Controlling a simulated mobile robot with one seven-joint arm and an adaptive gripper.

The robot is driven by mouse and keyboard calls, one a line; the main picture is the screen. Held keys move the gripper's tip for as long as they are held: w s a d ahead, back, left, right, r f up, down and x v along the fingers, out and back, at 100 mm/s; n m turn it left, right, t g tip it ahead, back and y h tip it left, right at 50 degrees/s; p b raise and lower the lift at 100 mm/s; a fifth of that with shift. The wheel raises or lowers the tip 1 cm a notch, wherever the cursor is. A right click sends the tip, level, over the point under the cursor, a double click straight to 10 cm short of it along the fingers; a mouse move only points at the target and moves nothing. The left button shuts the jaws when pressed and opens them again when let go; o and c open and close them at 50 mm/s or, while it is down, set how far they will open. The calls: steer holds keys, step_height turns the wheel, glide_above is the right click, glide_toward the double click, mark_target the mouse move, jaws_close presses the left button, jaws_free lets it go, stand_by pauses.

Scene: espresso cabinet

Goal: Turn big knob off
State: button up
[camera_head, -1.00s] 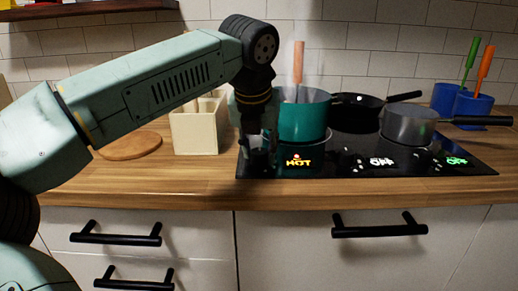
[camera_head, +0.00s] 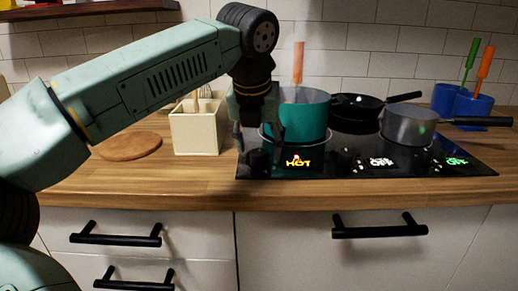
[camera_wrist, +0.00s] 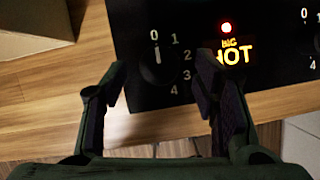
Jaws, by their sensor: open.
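The big knob (camera_wrist: 158,66) is a round black dial on the black stove panel, with marks 0 to 4 around it. Its white line points up towards the 0. Beside it, the panel display (camera_wrist: 233,52) reads BIG HOT in yellow under a lit red light. My gripper (camera_wrist: 162,62) is open, with its fingertips on either side of the knob in the wrist view; I see no clear contact. In the head view my gripper (camera_head: 259,140) hangs over the stove's front left corner, where the knob (camera_head: 258,161) shows below it.
A teal pot (camera_head: 306,116) stands right beside my gripper. A black pan (camera_head: 356,108) and a grey pan (camera_head: 407,128) stand farther right on the stove. A cream utensil holder (camera_head: 196,132) is close on the left. The counter front (camera_head: 330,192) is clear.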

steer(key=v, duration=1)
steer(key=shift+s+r, duration=0.1)
